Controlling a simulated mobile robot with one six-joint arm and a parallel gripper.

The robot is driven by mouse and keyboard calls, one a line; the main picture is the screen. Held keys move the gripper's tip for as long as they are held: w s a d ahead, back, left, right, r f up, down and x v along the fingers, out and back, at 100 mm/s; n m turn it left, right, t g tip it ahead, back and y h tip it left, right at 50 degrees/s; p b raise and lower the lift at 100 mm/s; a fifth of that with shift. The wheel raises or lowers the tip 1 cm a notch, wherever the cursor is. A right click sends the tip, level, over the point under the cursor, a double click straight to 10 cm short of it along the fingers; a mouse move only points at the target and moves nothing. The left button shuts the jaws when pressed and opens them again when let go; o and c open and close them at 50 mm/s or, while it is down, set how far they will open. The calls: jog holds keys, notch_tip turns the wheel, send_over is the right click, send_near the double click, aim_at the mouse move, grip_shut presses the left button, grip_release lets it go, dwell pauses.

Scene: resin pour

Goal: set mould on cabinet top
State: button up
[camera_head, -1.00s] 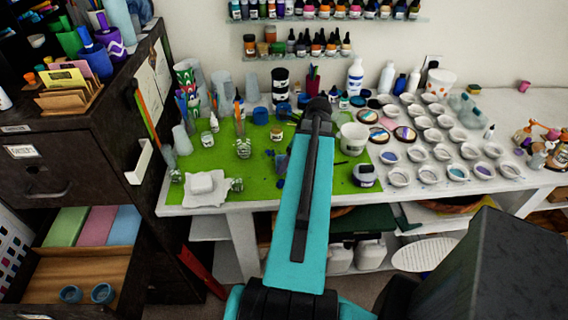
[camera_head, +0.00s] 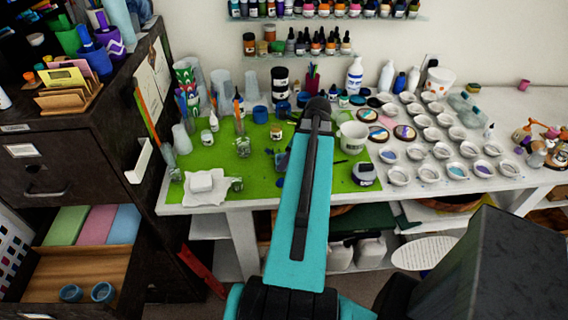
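The dark cabinet (camera_head: 60,143) stands at the left. Its top bears card holders, cups and bottles. Its lower drawer (camera_head: 80,268) is open. Two small blue round cups (camera_head: 70,293) (camera_head: 103,292), possibly moulds, sit at the drawer's front. I cannot tell which thing is the mould. A white block (camera_head: 201,183) lies on a white cloth at the front left of the green mat (camera_head: 225,160). My teal arm reaches away over the worktable. My gripper is hidden behind the arm, so its fingers and any load do not show.
The white worktable (camera_head: 420,178) holds many small white cups at right. A white mug (camera_head: 353,137) and a dark-lidded jar (camera_head: 364,174) stand right of my arm. Brush pots and jars fill the mat's back left. A wall shelf (camera_head: 300,54) with bottles hangs behind.

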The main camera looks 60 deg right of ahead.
jog(key=shift+r, duration=0.15)
notch_tip(320, 180, up, 10)
jog(key=b, duration=0.2)
jog(key=shift+b, duration=0.3)
dwell(0.6)
dwell(0.5)
jog(key=w+d+r+m+p, duration=0.1)
jog(key=w+d+r+p, duration=0.1)
jog(key=r, duration=1.7)
jog(key=w+d+r+m+h+p, duration=0.1)
jog(key=w+d+r, duration=0.3)
jog(key=r, duration=1.6)
jog(key=shift+w+d+m+p, duration=0.35)
jog(key=shift+d+m+p, duration=0.35)
jog(key=shift+d+p, duration=0.2)
jog(key=shift+s+f, duration=0.1)
